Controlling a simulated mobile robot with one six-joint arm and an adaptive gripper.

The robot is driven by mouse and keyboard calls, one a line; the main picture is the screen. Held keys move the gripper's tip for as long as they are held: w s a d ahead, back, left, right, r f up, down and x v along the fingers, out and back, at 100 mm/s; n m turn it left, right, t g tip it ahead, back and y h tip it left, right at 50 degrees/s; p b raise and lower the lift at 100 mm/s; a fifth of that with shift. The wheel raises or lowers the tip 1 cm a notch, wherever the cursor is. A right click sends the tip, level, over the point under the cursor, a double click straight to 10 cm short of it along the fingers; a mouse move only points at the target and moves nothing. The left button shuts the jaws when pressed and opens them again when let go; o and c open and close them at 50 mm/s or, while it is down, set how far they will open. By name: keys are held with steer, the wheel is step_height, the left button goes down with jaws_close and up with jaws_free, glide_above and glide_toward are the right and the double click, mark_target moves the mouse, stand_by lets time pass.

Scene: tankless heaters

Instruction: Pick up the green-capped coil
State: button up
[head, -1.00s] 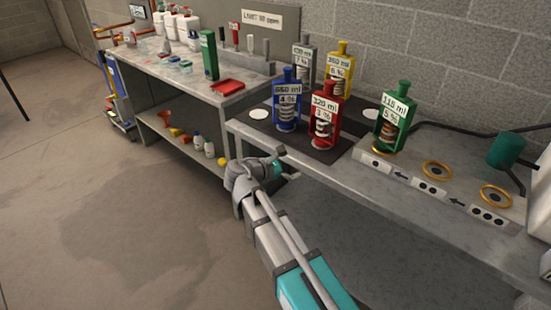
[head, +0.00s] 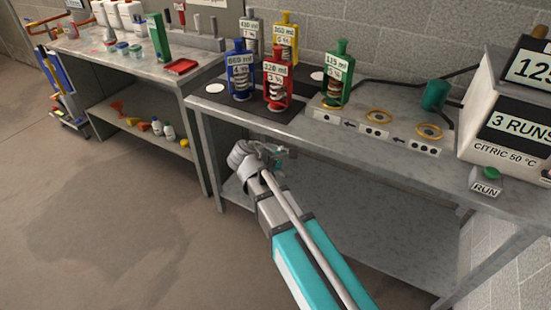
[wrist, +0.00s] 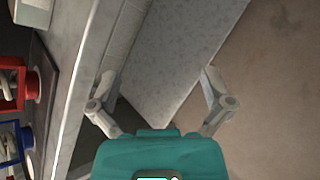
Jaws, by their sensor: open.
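The green-capped coil (head: 339,72) stands upright in the head view, in a green frame labelled 115 ml. It is over the leftmost gold ring of the grey station strip on the right bench. My gripper (head: 275,152) is low in front of that bench's front edge, below and left of the coil, and apart from it. In the wrist view my gripper (wrist: 160,95) has its two fingers spread wide with nothing between them. The green-capped coil is not visible in the wrist view.
Blue (head: 241,70), red (head: 277,79), yellow (head: 285,38) and grey (head: 251,33) coil units stand on a black mat left of the green one. Two gold rings (head: 379,116) (head: 429,131) are empty. A control box (head: 510,110) and RUN button (head: 487,180) stand at right.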

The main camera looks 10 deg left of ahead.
steer(key=s+d+f+m+g+y, duration=0.3)
steer(key=s+d+m, duration=0.3)
steer(key=d+m, duration=0.3)
steer(key=s+d+f+m+g+y, duration=0.4)
steer(key=d+m, duration=0.5)
steer(key=d, duration=0.3)
steer(key=shift+s+d+f+y, duration=0.15)
steer(key=shift+s+f+y, duration=0.3)
steer(key=shift+s, duration=0.5)
steer(key=shift+r, duration=0.1)
steer(key=c, duration=0.6)
steer(key=shift+d, duration=0.1)
